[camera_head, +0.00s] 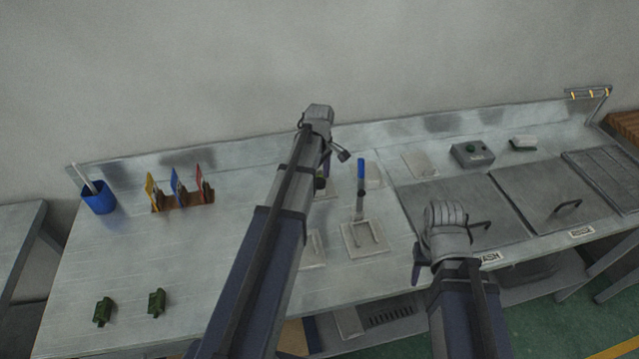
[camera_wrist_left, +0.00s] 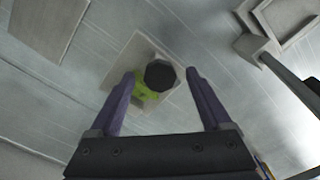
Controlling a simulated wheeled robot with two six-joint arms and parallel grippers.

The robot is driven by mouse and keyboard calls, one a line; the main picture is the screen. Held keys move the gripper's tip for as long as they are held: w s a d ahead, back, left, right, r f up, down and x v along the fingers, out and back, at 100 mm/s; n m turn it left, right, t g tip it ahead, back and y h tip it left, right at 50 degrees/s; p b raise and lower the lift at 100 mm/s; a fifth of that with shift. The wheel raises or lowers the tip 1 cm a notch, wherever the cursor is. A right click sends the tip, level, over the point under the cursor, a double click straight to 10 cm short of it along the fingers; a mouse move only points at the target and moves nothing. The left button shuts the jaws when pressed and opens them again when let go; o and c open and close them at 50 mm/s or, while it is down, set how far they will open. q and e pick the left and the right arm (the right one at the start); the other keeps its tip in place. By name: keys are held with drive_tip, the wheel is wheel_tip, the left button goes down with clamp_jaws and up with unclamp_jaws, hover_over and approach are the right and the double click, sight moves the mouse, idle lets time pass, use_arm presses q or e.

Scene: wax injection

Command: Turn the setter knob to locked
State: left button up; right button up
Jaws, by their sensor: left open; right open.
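The setter knob (camera_wrist_left: 160,75) is a dark, faceted cap over a yellow-green body on a pale square plate (camera_wrist_left: 125,72). In the head view only a small part of the setter (camera_head: 320,183) shows beside my left arm. My left gripper (camera_wrist_left: 161,74) is open, its two purple fingers on either side of the knob with gaps showing. I cannot tell how deep the fingertips are or which setting the knob is on.
A blue-handled lever (camera_head: 361,178) stands on a plate right of my left arm. A blue cup (camera_head: 98,199), coloured cards in a wooden rack (camera_head: 185,201) and green blocks (camera_head: 156,302) are at left. Lidded basins (camera_head: 550,190) and a button box (camera_head: 472,154) are at right.

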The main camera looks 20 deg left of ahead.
use_arm(q)
clamp_jaws()
idle(0.7)
